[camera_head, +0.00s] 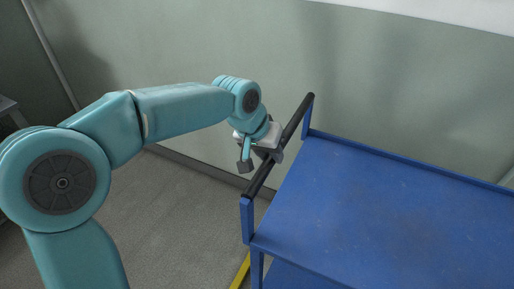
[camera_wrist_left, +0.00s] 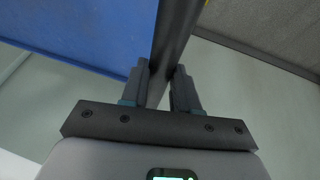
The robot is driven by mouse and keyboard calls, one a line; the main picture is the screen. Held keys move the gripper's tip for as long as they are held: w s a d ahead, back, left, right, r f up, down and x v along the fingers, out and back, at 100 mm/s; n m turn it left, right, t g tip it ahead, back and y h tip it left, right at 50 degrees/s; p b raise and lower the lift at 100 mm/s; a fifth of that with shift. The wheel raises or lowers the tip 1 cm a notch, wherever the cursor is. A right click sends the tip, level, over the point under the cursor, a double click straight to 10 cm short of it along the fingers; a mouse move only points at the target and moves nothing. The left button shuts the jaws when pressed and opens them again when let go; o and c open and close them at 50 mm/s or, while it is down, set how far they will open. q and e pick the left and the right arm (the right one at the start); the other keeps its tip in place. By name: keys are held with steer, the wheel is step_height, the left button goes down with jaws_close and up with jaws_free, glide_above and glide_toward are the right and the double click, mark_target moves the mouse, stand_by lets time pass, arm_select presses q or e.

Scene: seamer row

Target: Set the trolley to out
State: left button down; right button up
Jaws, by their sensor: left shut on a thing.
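The trolley (camera_head: 395,205) is blue, with a flat top shelf and a lower shelf partly in view. Its black handle bar (camera_head: 298,117) runs along the left end between two blue posts. My left gripper (camera_head: 262,162) is at the middle of the bar. In the left wrist view the gripper (camera_wrist_left: 160,85) has one finger on each side of the black bar (camera_wrist_left: 174,35), and it is shut on it. The trolley's blue top (camera_wrist_left: 85,30) shows at the left there. My right gripper is in neither view.
A pale green wall (camera_head: 400,85) stands behind the trolley. The grey floor (camera_head: 185,220) left of the trolley is clear. A yellow floor line (camera_head: 240,272) runs by the trolley's near left corner. A grey edge of something (camera_head: 10,108) shows at the far left.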

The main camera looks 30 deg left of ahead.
arm_select(q)
steer(key=w+d+p, duration=0.2)
steer(key=d+p, duration=0.1)
steer(key=d, duration=2.9)
steer(key=shift+d+p, duration=0.3)
steer(key=shift+d, duration=0.1)
steer(key=shift+r, duration=0.1)
steer(key=c, duration=0.8)
jaws_free()
steer(key=shift+s, duration=0.1)
steer(key=shift+c, duration=0.2)
steer(key=v, duration=1.6)
steer(key=shift+p, duration=0.3)
steer(key=shift+s+a+r, duration=0.1)
steer(key=shift+s, duration=0.1)
